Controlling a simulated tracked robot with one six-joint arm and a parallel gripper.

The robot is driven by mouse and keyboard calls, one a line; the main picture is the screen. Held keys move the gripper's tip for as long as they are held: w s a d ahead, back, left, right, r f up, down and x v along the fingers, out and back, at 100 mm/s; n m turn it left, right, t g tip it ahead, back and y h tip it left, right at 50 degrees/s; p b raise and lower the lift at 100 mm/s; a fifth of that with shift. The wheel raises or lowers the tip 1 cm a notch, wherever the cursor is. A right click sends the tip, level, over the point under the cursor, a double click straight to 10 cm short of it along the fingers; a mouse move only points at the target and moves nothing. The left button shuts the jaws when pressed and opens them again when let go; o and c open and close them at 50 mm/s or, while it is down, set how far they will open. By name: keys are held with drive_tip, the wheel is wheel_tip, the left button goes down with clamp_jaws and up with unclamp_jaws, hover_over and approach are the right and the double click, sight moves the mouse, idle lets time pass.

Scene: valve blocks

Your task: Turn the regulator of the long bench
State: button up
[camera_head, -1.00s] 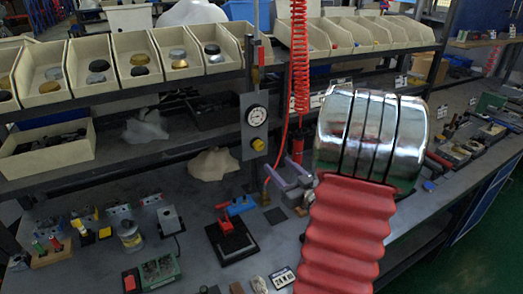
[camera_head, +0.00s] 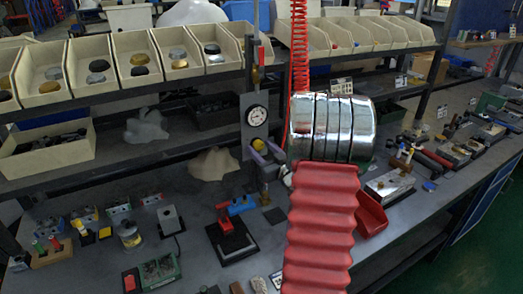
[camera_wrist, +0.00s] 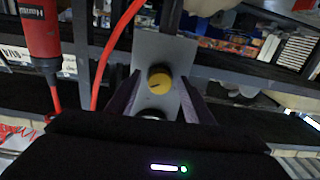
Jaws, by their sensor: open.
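The regulator's round yellow knob (camera_head: 259,145) sits on an upright grey plate (camera_head: 246,104), below a white-faced gauge (camera_head: 257,116). In the wrist view the knob (camera_wrist: 160,80) faces me with a dark mark on it. My gripper (camera_head: 267,152) is open at the knob, its purple fingers apart. In the wrist view one finger lies on each side below the knob, with a gap on both sides. I cannot tell whether the tips reach past its face. The gauge is mostly hidden there behind my gripper body.
A red coiled hose (camera_head: 299,50) hangs close to my arm. A red cylindrical tool (camera_wrist: 39,28) and a red hose show at left in the wrist view. A shelf of bins (camera_head: 95,70) spans behind. Small devices, including a red-and-black one (camera_head: 230,238), stand on the bench.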

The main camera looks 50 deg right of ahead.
drive_tip(key=shift+c, duration=0.2)
drive_tip(key=c, duration=0.9)
drive_tip(key=shift+a, duration=0.15)
drive_tip(key=shift+c, duration=0.5)
